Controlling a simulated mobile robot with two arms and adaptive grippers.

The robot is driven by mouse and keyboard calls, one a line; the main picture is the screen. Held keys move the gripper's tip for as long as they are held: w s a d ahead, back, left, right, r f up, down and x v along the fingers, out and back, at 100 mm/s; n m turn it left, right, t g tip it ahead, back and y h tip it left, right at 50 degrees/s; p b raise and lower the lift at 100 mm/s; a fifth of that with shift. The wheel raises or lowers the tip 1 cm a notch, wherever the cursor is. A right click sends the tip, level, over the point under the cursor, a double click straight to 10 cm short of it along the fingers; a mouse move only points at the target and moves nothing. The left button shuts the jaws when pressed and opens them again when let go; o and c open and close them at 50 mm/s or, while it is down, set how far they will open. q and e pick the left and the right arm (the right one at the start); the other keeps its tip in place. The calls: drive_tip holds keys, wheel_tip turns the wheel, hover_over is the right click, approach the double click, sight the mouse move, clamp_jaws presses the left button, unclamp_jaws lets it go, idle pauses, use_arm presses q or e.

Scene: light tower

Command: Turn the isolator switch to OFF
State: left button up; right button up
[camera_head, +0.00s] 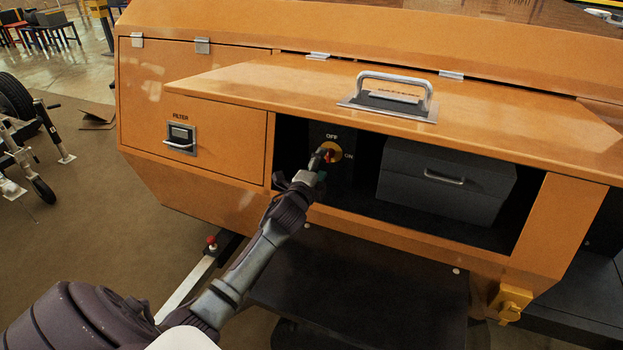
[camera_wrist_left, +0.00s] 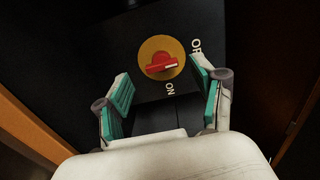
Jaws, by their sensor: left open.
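The isolator switch (camera_head: 331,154) is a red handle on a yellow disc, set on a dark panel inside the open compartment. "OFF" is printed above it and "ON" to its right in the head view. In the left wrist view the switch (camera_wrist_left: 161,64) lies just beyond the fingertips, with its red handle showing between them. My left gripper (camera_head: 316,168) is at the switch, partly covering it in the head view. Its teal-padded fingers (camera_wrist_left: 163,88) are apart with nothing between them. I cannot tell whether they touch the handle. My right gripper is not in view.
The orange flap (camera_head: 270,85) with a metal handle is raised above the opening. A grey box (camera_head: 445,180) stands inside, right of the switch. A closed FILTER door (camera_head: 215,150) is to the left. The compartment's lower edge (camera_head: 400,232) runs below my gripper.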

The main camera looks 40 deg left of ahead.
use_arm(q)
drive_tip(key=v, duration=0.8)
drive_tip(key=shift+s, duration=0.2)
